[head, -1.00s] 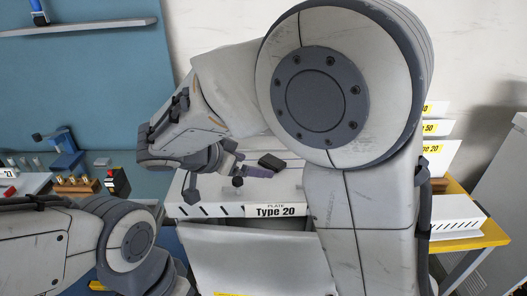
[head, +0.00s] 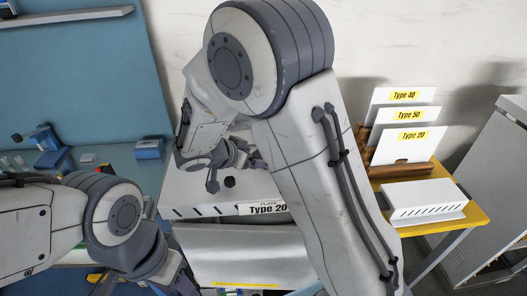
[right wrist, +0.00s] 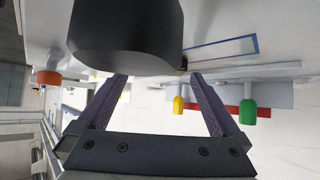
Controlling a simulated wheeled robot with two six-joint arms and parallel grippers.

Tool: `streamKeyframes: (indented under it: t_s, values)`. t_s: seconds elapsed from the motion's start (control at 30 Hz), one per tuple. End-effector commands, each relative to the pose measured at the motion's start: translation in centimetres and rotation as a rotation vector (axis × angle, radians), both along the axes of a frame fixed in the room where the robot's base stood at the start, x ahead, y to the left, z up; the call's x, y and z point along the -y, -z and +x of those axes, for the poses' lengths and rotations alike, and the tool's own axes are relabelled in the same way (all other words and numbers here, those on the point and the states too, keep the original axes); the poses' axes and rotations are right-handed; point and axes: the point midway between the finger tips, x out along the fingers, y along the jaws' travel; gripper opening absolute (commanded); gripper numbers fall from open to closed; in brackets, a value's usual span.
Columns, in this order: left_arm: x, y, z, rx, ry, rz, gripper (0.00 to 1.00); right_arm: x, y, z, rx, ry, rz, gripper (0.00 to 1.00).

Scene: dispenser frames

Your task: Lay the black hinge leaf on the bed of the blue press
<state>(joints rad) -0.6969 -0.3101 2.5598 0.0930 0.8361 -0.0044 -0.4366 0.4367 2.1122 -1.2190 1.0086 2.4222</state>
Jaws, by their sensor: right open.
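A small black piece (head: 258,163), probably the hinge leaf, lies on the white top of the dispenser marked Type 20 (head: 215,209); my right arm partly hides it in the head view. My right gripper (head: 221,184) is over the same top, just left of the piece, with its fingers apart. In the right wrist view a large black block (right wrist: 125,35) is close to the camera, beyond the open fingers (right wrist: 158,100); nothing shows gripped. The blue press (head: 45,146) stands on the bench at the far left, its bed hard to make out. My left wrist runs down out of view.
A blue box (head: 149,149) stands on the bench right of the press. White cards (head: 405,146) marked Type 40, 50 and 20 stand in a brown rack at right. A slotted white box (head: 428,203) sits on a yellow-edged table. A grey cabinet (head: 500,170) is beyond.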

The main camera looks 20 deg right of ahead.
Motion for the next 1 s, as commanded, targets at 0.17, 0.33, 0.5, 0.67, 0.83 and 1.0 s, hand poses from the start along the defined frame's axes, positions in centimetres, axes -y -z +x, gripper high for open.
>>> streamKeyframes:
  t_s: [0.17,0.33,0.5,0.67,0.83,1.0]
  values:
    - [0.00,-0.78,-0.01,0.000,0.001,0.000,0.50,1.15,0.90,0.43,-0.003,0.002,0.001,1.00]
    - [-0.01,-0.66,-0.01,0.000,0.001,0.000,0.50,1.12,1.02,0.47,-0.001,0.001,0.002,1.00]
    - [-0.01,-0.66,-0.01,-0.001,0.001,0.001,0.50,1.11,0.99,0.48,-0.001,0.001,0.002,0.50]
    - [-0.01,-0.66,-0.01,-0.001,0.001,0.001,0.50,1.11,0.94,0.49,0.000,0.001,0.001,0.16]
    - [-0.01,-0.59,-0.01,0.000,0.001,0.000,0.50,1.09,0.87,0.50,0.001,0.002,0.000,0.16]
    - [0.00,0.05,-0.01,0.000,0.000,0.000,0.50,1.07,0.08,0.59,0.006,0.002,0.002,0.16]
